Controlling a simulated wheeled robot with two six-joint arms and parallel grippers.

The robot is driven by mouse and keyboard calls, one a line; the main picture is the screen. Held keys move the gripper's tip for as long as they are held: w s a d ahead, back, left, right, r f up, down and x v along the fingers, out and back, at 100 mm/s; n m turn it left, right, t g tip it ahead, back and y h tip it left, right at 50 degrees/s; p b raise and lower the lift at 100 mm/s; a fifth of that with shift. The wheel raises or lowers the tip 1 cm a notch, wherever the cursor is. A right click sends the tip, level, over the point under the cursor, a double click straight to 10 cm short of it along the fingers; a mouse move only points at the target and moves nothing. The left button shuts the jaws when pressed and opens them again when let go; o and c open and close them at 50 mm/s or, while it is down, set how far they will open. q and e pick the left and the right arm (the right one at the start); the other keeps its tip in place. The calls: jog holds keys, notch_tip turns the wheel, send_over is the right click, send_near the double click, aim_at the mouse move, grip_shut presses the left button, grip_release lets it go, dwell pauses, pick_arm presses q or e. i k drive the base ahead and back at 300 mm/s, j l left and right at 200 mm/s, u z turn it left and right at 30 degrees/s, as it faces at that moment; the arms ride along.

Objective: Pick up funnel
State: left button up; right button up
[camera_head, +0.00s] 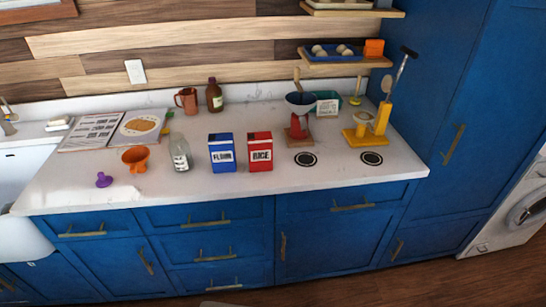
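Two things on the white counter could be the funnel, and I cannot tell for sure which. An orange vessel (135,158) with a wide round mouth sits at the left front of the counter. A small purple piece (104,180) with a flared base and a narrow top stands left of it, near the front edge. Neither is touched by anything of mine. Neither of my grippers is in view.
The counter (200,190) holds a glass bottle (180,152), a blue flour box (222,153) and a red rice box (260,151). An open book (90,135) lies behind. Red (300,128) and yellow (360,136) stands are at right.

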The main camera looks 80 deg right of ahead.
aim_at(135, 158)
jog(key=k+l+z, duration=0.1)
jog(key=z, duration=2.4)
